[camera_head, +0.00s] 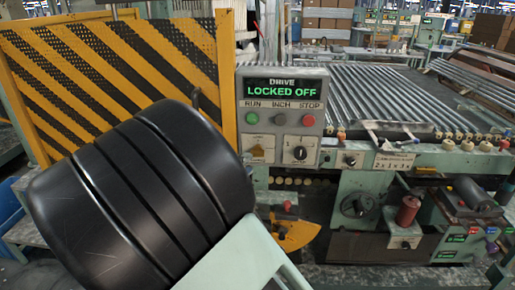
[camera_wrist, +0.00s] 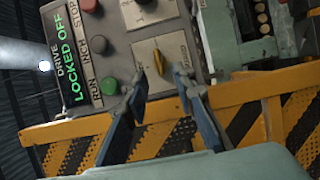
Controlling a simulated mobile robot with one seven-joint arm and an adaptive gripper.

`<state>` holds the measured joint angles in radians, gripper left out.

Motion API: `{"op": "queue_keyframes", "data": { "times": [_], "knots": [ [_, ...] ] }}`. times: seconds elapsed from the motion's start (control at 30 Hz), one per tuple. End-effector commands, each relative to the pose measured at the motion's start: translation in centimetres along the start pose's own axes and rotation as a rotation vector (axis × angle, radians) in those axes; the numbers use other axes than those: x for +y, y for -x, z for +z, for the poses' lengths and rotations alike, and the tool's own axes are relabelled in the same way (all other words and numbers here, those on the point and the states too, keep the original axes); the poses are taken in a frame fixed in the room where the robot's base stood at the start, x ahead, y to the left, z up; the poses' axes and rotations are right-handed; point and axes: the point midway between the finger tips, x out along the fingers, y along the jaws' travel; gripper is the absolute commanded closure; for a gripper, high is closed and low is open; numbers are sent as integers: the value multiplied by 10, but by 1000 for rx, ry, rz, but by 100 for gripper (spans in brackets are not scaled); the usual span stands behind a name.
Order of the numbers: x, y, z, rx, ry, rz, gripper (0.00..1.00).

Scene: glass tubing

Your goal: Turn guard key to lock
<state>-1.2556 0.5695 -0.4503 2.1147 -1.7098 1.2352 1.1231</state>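The guard key (camera_wrist: 158,62) is a small brass-yellow key on a light square plate of the grey control panel (camera_head: 282,118). It also shows on the panel's lower left in the head view (camera_head: 257,153). The panel display (camera_head: 281,88) reads DRIVE, LOCKED OFF in green. My gripper (camera_wrist: 162,77) is open in the wrist view, its two dark blue fingers apart. The key appears between and just beyond the fingertips. I cannot tell whether either finger touches it.
A green button (camera_head: 252,118), a grey button and a red stop button (camera_head: 308,120) sit above the key. A black rotary knob (camera_head: 299,153) is beside it. A yellow-black striped guard (camera_head: 110,60) stands left, and a roller bed with glass tubes (camera_head: 380,95) lies right.

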Motion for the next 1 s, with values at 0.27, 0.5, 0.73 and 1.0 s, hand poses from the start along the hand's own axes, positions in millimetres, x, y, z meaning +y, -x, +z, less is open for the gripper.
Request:
{"op": "queue_keyframes", "data": {
  "times": [0.27, 0.5, 0.73, 1.0],
  "knots": [
    [0, -47, 1, -3, 0, 0, 75],
    [0, -60, 1, -2, -1, 0, 75],
    [0, -60, 1, -2, -1, 0, 76],
    [0, -60, 1, -2, -1, -1, 100]
  ]
}}
